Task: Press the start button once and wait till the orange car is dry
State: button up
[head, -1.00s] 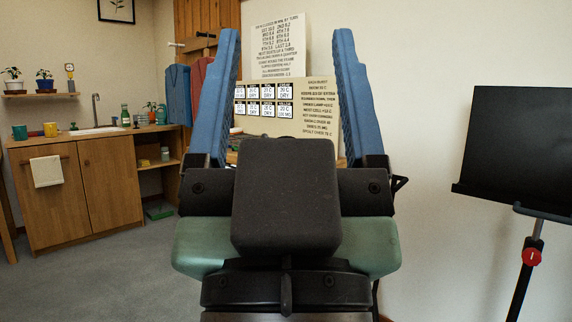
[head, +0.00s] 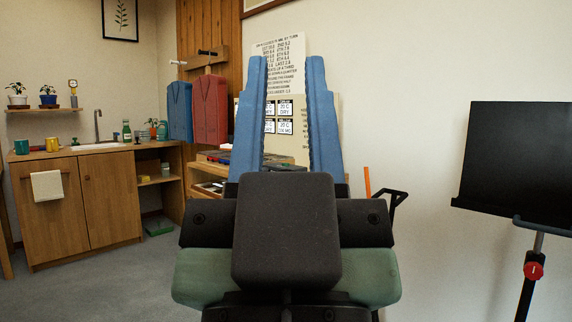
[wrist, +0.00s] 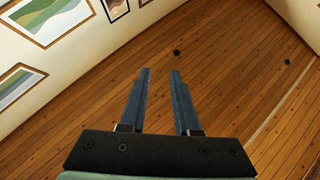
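My gripper (head: 288,75) is large in the middle of the head view. Its two blue fingers point up and stand apart, with nothing between them. In the wrist view my gripper (wrist: 160,72) also shows a clear gap between the fingers, with a wood-plank surface behind it. I cannot make out a start button or an orange car in any view. My gripper hides part of a board with small display labels (head: 285,125); some read "20 C DRY".
A wooden sink cabinet (head: 110,200) stands at the left. Red (head: 210,103) and blue (head: 180,112) garments hang behind. A thin orange upright (head: 367,182) shows right of my gripper. A black stand (head: 515,160) is at the right. Grey floor lies open at the lower left.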

grip_shut()
dwell(1.3)
